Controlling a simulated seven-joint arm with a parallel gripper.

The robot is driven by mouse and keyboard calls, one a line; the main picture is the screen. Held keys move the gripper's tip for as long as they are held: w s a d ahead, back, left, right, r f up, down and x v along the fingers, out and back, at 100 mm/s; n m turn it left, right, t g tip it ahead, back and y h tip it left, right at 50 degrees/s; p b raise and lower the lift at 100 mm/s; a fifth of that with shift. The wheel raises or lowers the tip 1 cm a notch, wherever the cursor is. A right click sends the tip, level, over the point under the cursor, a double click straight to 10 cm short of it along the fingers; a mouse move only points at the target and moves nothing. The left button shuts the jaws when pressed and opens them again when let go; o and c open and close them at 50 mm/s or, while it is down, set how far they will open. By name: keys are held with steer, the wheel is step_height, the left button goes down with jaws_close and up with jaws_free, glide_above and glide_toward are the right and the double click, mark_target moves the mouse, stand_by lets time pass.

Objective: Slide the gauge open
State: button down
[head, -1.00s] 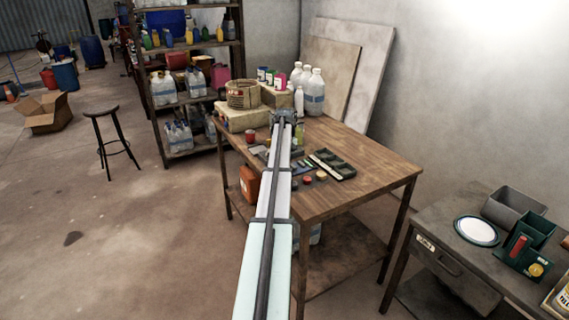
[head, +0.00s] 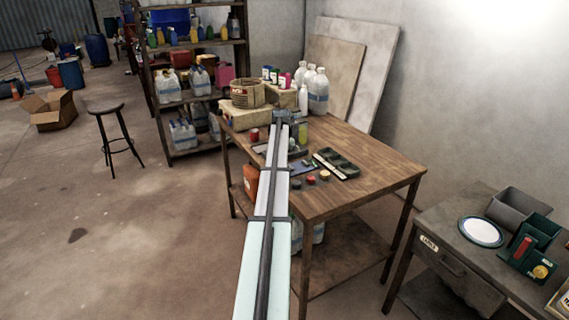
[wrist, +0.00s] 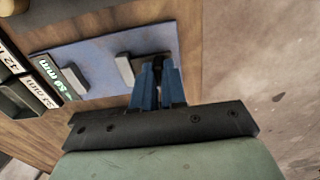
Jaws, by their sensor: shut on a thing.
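The gauge (wrist: 100,62) is a flat blue-grey plate on the wooden table, with two pale grey blocks standing apart on it. A dark part lies by the right block in the wrist view. My gripper (wrist: 158,72) has its blue fingers close together on a dark upright piece, the gauge's handle (wrist: 157,62), beside that block. The fingers cover much of the handle. In the head view my arm hides much of the gauge and the fingertips.
A dark compartment tray (head: 336,163) stands right of the gauge; its millimetre labels (wrist: 47,70) show in the wrist view. Several small coloured pieces lie near the table's front. Bottles (head: 317,92) and a basket (head: 247,94) stand at the back. The table's right side is clear.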

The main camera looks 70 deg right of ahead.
steer(key=c, duration=1.2)
jaws_free()
step_height(320, 180, up, 14)
steer(key=shift+f, duration=0.1)
